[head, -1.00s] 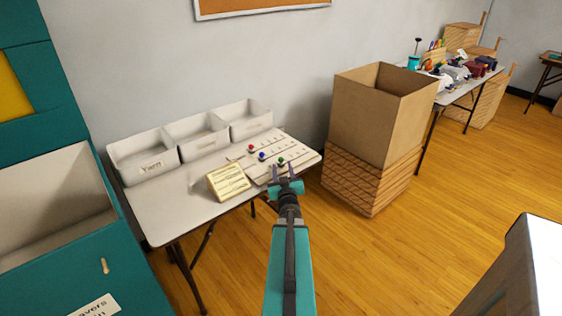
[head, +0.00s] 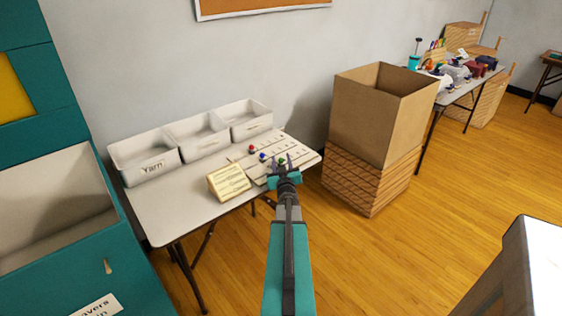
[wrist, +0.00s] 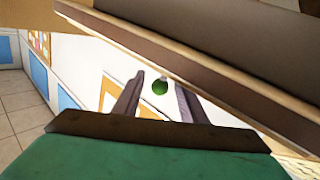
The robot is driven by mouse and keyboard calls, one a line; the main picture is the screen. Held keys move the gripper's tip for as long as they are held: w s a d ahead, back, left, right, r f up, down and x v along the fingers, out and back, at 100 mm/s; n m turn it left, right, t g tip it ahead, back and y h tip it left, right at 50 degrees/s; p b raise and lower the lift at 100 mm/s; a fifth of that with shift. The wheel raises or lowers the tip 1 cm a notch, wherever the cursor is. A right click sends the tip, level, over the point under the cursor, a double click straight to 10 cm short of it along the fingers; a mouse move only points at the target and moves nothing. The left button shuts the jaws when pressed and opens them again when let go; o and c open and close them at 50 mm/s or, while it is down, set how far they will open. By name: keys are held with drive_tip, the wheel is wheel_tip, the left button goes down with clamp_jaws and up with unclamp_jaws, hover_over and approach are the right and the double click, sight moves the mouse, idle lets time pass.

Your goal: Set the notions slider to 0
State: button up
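A pale slider board (head: 296,163) lies on the right end of the white table, with three tracks and a red knob (head: 252,149), a blue knob (head: 262,157) and a green knob (head: 282,161). The track labels are too small to read, so I cannot tell which slider is notions. My gripper (head: 281,160) is over the board's front edge at the green knob. In the wrist view the green knob (wrist: 160,87) shows between the two spread fingers, with a visible gap on either side. The gripper is open and holds nothing.
Three white bins (head: 198,142) stand along the back of the table (head: 165,212), the left one marked Yarn. A cream label block (head: 228,182) stands left of the board. A tall open cardboard box (head: 372,115) sits on a woven crate (head: 365,180) to the right.

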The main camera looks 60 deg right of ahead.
clamp_jaws()
drive_tip(key=shift+s+f, duration=0.1)
